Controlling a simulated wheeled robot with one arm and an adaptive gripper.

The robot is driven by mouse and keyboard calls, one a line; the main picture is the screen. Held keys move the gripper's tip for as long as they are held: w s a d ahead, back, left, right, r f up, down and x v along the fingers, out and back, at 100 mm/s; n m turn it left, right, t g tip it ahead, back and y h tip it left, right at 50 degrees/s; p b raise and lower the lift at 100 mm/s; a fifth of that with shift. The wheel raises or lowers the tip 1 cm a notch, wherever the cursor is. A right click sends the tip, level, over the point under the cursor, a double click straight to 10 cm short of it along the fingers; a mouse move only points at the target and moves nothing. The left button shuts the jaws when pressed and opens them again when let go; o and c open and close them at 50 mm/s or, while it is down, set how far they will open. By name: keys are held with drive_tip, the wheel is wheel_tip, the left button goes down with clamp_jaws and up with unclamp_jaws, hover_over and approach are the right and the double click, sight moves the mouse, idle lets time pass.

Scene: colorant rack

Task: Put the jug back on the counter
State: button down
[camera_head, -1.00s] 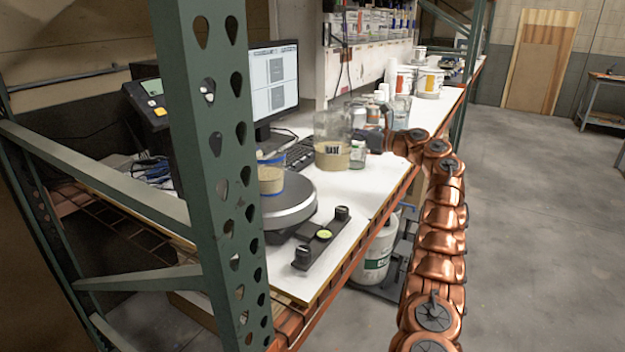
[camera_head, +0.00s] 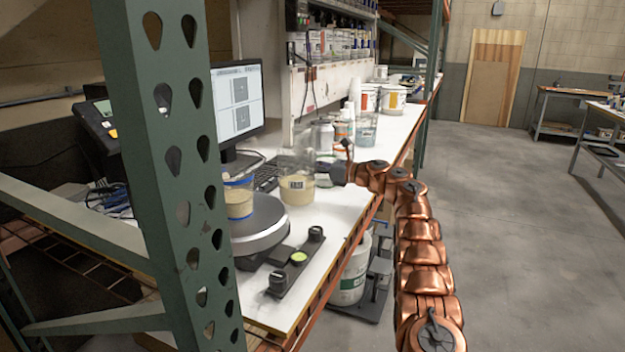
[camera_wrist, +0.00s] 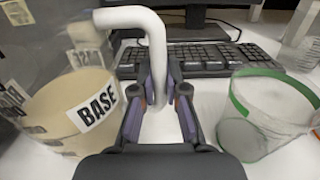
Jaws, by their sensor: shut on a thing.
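The jug (camera_head: 297,188) is clear, with beige contents and a BASE label. In the head view it is at the counter (camera_head: 340,214), right of the round scale. I cannot tell whether its bottom touches the counter. In the wrist view the jug's body (camera_wrist: 72,112) fills the left side, and its white bent handle (camera_wrist: 157,50) runs between my fingers. My gripper (camera_wrist: 160,88) is shut on that handle. In the head view my gripper (camera_head: 327,175) reaches in from the right; its fingertips are hard to make out there.
A clear beaker with a green rim (camera_wrist: 266,117) stands right of my gripper. The keyboard (camera_wrist: 196,58) lies behind. A black strip with knobs (camera_head: 296,261) is in front. A green rack post (camera_head: 172,140) stands nearby.

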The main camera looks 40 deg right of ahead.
drive_tip(key=shift+f, duration=2)
drive_tip(key=c, duration=1.2)
unclamp_jaws()
drive_tip(key=shift+d+r, duration=0.1)
drive_tip(key=shift+r, duration=0.05)
drive_tip(key=b+v, duration=0.2)
drive_tip(key=v, duration=1)
